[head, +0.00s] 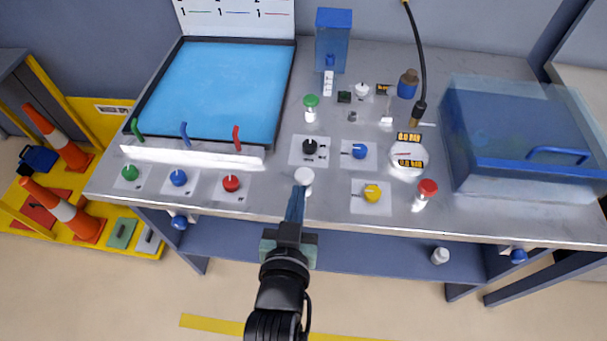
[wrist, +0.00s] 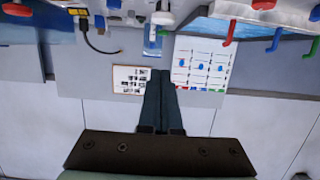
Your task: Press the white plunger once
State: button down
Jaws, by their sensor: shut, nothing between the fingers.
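The white plunger (head: 304,176) is a short white cylinder near the front edge of the grey bench in the head view. My gripper (head: 298,191) is shut and empty, with its narrow blue-grey fingers pointing at the plunger from the front. The fingertips overlap the plunger's lower edge in the head view, and I cannot tell whether they touch it. In the wrist view my gripper (wrist: 160,73) shows its two fingers together. A white cap, likely the plunger (wrist: 163,17), stands above the tips there, with a gap between them in the picture.
Left of the plunger is a red knob (head: 231,183); behind it is a black knob (head: 309,146). A yellow knob (head: 372,192) and a red-capped bottle (head: 424,194) stand to the right. A blue-topped tray (head: 281,110) lies at the back left, a blue clear case (head: 520,130) at the right.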

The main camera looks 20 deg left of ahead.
jog(key=p, duration=0.1)
send_over(303, 179)
jog(key=s, duration=0.2)
jog(key=f, duration=0.4)
jog(key=w+f, duration=0.1)
jog(key=shift+d, duration=0.25)
jog(key=shift+f, duration=0.5)
jog(key=shift+f, duration=0.1)
notch_tip(303, 179, down, 3)
jog(key=b, duration=0.3)
jog(key=shift+s, duration=0.1)
jog(key=r+p, duration=0.1)
jog(key=r, duration=0.1)
jog(key=r+p, duration=0.2)
jog(key=shift+w+r, duration=0.2)
jog(key=shift+r, duration=0.05)
jog(key=b+v, duration=0.1)
jog(key=v, duration=0.9)
